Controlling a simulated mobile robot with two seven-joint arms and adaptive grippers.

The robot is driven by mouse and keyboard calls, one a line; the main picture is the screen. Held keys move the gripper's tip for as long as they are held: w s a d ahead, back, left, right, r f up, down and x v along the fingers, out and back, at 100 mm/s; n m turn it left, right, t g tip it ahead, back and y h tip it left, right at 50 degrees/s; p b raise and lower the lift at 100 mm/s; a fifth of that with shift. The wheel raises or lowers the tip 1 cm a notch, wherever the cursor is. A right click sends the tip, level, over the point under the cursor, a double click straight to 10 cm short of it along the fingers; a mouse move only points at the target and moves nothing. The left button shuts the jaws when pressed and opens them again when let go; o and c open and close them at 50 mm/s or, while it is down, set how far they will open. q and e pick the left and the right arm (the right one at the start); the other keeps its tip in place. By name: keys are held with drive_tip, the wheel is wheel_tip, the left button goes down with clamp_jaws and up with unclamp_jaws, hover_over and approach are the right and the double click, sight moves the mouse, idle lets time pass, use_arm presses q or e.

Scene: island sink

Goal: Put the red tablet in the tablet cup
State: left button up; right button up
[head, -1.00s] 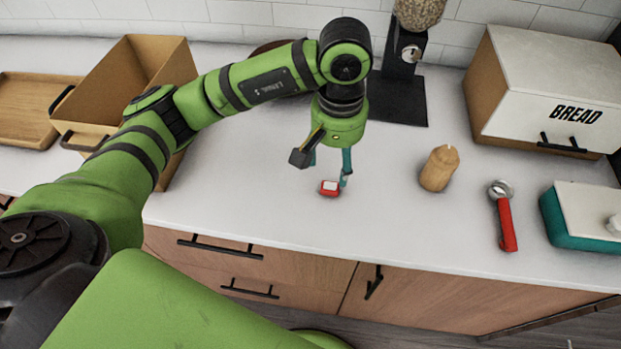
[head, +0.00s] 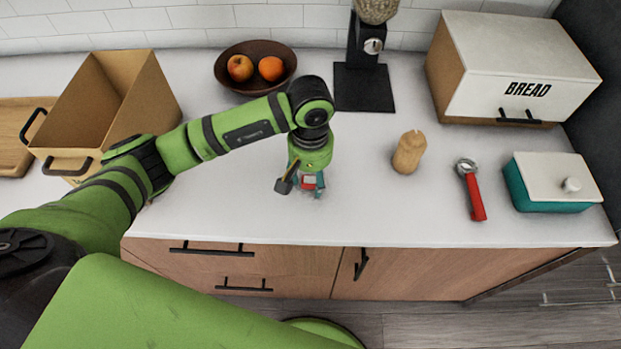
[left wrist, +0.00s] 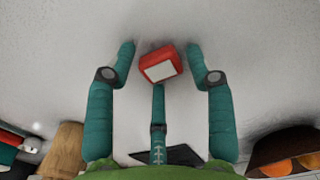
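The red tablet (head: 309,180), a small red block with a white face, lies on the white counter near its front edge. My left gripper (head: 307,188) reaches down over it, with teal fingers around it. In the left wrist view the red tablet (left wrist: 160,65) sits between the spread fingertips of my left gripper (left wrist: 161,52), with gaps at both sides. That gripper is open. I cannot pick out a tablet cup in either view. My right gripper is not in view.
A fruit bowl (head: 255,83), a black grinder (head: 364,82) and a bread box (head: 513,72) stand at the back. A wooden shaker (head: 409,152), a red-handled tool (head: 472,188) and a teal box (head: 549,184) are to the right. A tan bin (head: 118,112) is left.

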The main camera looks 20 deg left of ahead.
use_arm(q)
drive_tip(key=shift+s+a, duration=0.1)
drive_tip(key=c, duration=0.5)
